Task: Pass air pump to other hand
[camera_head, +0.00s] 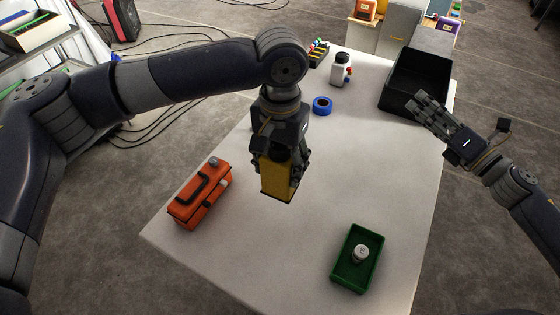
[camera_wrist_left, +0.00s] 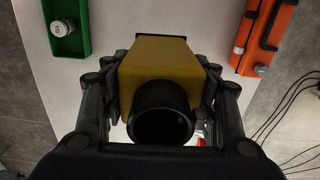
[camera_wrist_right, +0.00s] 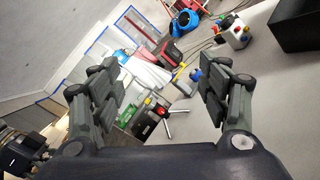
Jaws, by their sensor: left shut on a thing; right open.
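The air pump is a yellow block with a black round nozzle; its yellow body (camera_head: 276,181) shows below my left gripper in the head view. My left gripper (camera_head: 283,165) is shut on it and holds it over the middle of the white table. In the left wrist view the pump's yellow body (camera_wrist_left: 160,62) sits between both fingers, with its black round opening facing the camera. My right gripper (camera_head: 428,112) is open and empty at the right, near the black bin. Its spread fingers (camera_wrist_right: 163,95) also show in the right wrist view with nothing between them.
An orange toolbox (camera_head: 200,196) lies at the table's left edge. A green tray (camera_head: 345,279) with a small white-capped item (camera_head: 361,253) is at the front right. A blue tape roll (camera_head: 322,105), a white bottle (camera_head: 340,72) and a black bin (camera_head: 404,99) stand farther back.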

